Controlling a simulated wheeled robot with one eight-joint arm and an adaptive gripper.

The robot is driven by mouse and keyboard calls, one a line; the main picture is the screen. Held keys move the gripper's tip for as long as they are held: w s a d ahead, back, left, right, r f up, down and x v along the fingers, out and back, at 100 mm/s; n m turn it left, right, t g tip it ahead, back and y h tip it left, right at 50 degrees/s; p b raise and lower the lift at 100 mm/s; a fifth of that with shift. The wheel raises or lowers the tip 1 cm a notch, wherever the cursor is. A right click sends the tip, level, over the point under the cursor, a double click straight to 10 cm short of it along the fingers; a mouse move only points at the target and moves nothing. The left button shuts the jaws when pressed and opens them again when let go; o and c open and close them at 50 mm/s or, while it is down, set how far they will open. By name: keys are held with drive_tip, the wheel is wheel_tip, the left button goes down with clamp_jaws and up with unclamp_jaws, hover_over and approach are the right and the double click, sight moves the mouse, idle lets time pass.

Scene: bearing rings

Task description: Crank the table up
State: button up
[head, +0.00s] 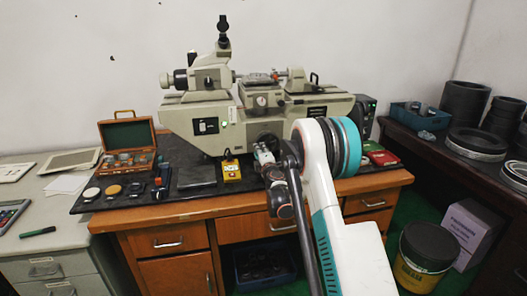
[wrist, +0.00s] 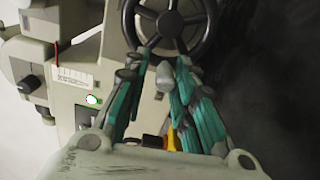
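The grey measuring machine (head: 210,122) stands on a wooden desk, with its small work table (head: 262,88) at the middle. A dark round handwheel with spokes (wrist: 170,18) is at the top of the wrist view, cut off by the frame edge. In the head view the wheel is largely hidden by my arm. My gripper (wrist: 167,60) has teal-padded fingers pointing at the wheel's lower rim. The fingertips are apart, with a narrow gap between them. I cannot tell whether they touch the rim. In the head view my gripper (head: 263,152) is at the machine's front.
A yellow box (head: 231,168) and a dark flat plate (head: 197,174) lie left of my gripper. An open wooden case (head: 127,140) is further left. A red box (head: 381,157) lies right of my arm. Large dark rings (head: 465,102) stand on the right bench.

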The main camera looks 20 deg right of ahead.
drive_tip(key=v, duration=0.8)
drive_tip(key=shift+s, duration=0.25)
idle(0.4)
drive_tip(key=s+a+r+n+y, duration=0.2)
drive_tip(key=a+r+n+y, duration=0.1)
drive_tip(key=a+r+n, duration=0.5)
drive_tip(key=s+a+r+n+g+y, duration=0.2)
drive_tip(key=s+a+r+n, duration=0.2)
drive_tip(key=s+a+n, duration=0.5)
drive_tip(key=s+a+r+n+g+y, duration=0.2)
drive_tip(key=s+a+r+n, duration=0.25)
drive_tip(key=n, duration=0.85)
drive_tip(key=s+f+n+g+h, duration=0.1)
drive_tip(key=s+f+n+g, duration=0.2)
drive_tip(key=s+n, duration=0.9)
drive_tip(key=s+f+n+g+h, duration=0.2)
drive_tip(key=s+f+n, duration=0.4)
drive_tip(key=s+n, duration=0.7)
drive_tip(key=s+g, duration=0.1)
drive_tip(key=s, duration=0.5)
drive_tip(key=shift+s+g, duration=0.3)
